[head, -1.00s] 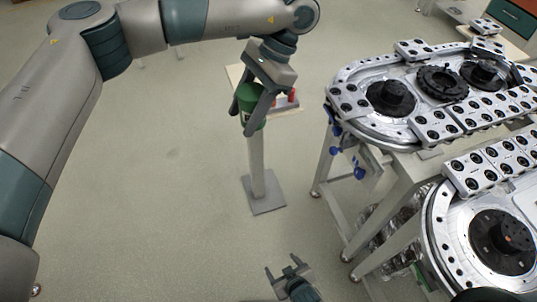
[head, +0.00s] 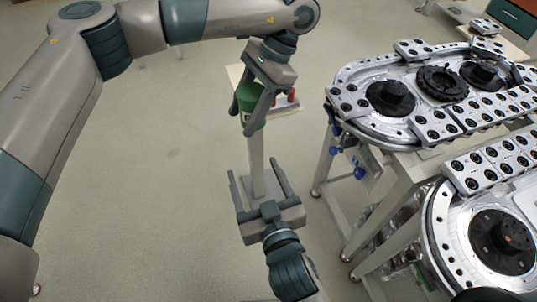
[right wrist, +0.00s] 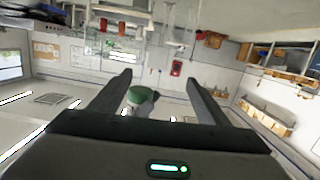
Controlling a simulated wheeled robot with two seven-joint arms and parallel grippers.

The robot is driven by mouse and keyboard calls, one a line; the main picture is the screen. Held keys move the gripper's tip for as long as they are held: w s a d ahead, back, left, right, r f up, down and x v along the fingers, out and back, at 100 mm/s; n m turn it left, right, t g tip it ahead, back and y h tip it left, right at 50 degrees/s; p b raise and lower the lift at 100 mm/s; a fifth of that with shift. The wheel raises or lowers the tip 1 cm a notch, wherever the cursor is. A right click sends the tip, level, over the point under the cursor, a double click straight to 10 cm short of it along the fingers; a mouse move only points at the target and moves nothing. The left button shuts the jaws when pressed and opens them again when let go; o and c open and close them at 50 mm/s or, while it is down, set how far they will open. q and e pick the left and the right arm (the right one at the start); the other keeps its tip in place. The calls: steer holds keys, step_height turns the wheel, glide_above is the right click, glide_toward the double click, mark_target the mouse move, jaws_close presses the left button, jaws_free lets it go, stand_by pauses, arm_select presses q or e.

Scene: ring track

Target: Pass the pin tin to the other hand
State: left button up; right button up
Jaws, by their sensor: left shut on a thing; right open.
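The pin tin (head: 248,96) is a green cylinder, held in the air in the head view. My left gripper (head: 253,112) is shut on it, with its fingers pointing down along the tin's sides. My right gripper (head: 256,176) is open and empty below the tin in the head view, its fingers pointing up toward it. In the right wrist view the green tin (right wrist: 138,96) shows between the two open fingers of my right gripper (right wrist: 158,84), some way beyond them. Part of the tin is hidden by the left fingers.
A small stand (head: 287,108) with red items on it is behind the tin. The ring track table (head: 375,135) stands to the right, with blue clamps (head: 338,150) at its near edge. A second track section (head: 440,235) is at lower right. The floor at left is clear.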

steer(key=m+t, duration=0.2)
glide_toward(252, 107)
step_height(252, 107, down, 3)
steer(key=shift+s+d+h, duration=0.25)
steer(key=shift+s+h, duration=0.15)
steer(key=shift+w+n, duration=0.15)
steer(key=shift+n, duration=0.15)
steer(key=shift+w+a+f, duration=0.1)
steer(key=shift+w+a, duration=0.3)
steer(key=shift+w, duration=1.55)
steer(key=shift+w+a, duration=0.4)
steer(key=shift+w, duration=1.55)
steer(key=shift+w+a, duration=0.4)
steer(key=shift+w, duration=1.5)
steer(key=c, duration=1.2)
arm_select(q)
steer(key=o, duration=1.2)
arm_select(e)
steer(key=shift+c, duration=0.2)
arm_select(q)
steer(key=shift+r, duration=0.1)
steer(key=v, duration=1.1)
steer(key=shift+w+d+r, duration=0.1)
steer(key=shift+d+r, duration=0.1)
steer(key=shift+r, duration=0.15)
